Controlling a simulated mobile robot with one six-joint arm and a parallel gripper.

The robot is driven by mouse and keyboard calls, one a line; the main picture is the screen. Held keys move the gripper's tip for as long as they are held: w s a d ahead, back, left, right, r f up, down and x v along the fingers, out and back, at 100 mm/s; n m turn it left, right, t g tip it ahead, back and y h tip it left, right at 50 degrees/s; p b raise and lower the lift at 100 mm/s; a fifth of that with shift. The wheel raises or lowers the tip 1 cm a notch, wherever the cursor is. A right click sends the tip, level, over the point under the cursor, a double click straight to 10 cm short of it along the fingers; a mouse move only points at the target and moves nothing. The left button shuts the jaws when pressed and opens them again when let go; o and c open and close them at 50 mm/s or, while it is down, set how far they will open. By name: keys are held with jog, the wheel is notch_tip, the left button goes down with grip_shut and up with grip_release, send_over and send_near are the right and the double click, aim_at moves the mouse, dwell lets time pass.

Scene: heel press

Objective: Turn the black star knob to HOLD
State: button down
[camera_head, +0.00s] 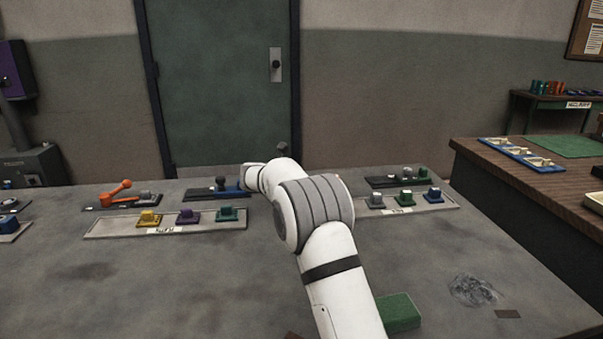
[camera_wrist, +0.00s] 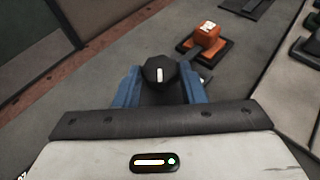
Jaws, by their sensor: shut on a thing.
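The black star knob (camera_wrist: 159,68) is in the middle of the wrist view, with a short white pointer line on its top running straight up and down the picture. The blue fingers of my gripper (camera_wrist: 160,82) are on its left and right sides, shut on it. The knob's base and any HOLD mark are hidden or not legible.
An orange block (camera_wrist: 207,38) on a dark base stands close beyond the knob, to the right. On the bench are an orange lever (camera_head: 119,194), a tray (camera_head: 105,226) of coloured knobs and another tray (camera_head: 438,202) at right. The bench front is mostly clear, apart from a green block (camera_head: 400,313).

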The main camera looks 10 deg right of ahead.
jog(key=shift+r, duration=0.15)
jog(key=c, duration=0.9)
grip_release()
jog(key=p+v, duration=0.1)
jog(key=v, duration=0.6)
jog(key=shift+s+a, duration=0.2)
jog(key=shift+a, duration=0.15)
